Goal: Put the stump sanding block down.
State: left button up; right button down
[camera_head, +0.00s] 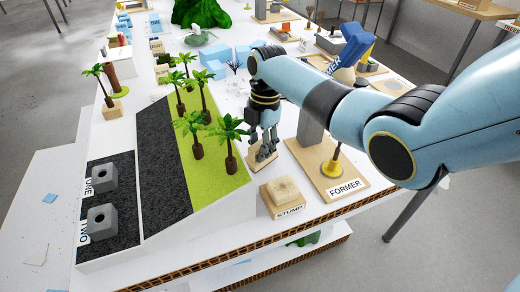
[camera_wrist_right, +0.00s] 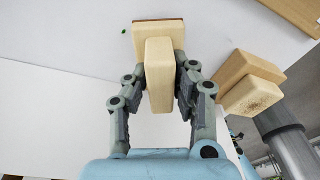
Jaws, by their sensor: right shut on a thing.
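The stump sanding block (camera_wrist_right: 159,78) is pale wood, with a narrow grip part and a wider base with a darker brown edge. My right gripper (camera_wrist_right: 154,95) is shut on its grip part, one finger on each side. In the head view the right gripper (camera_head: 263,140) points down and the base of the sanding block (camera_head: 261,158) shows under the fingers, at the white table. Whether it touches the table I cannot tell. The wooden stump piece (camera_head: 283,188) sits on its stand labelled STUMP (camera_head: 290,211), nearer the front edge. My left gripper is not in view.
The sloped model (camera_head: 215,175) with palm trees and dark strips stands just left of the right gripper. A board labelled FORMER (camera_head: 345,191) with a grey block lies to the right. The table's front edge (camera_head: 235,262) is close to the stump stand.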

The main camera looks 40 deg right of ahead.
jog(key=shift+f, duration=0.4)
jog(key=c, duration=1.1)
grip_release()
jog(key=r, duration=0.4)
jog(key=d+r, duration=0.1)
jog(key=r, duration=0.3)
jog(key=r+p, duration=0.1)
jog(key=r, duration=0.3)
jog(key=shift+w+d+r, duration=0.15)
jog(key=shift+w+d, duration=0.15)
jog(key=shift+w, duration=0.05)
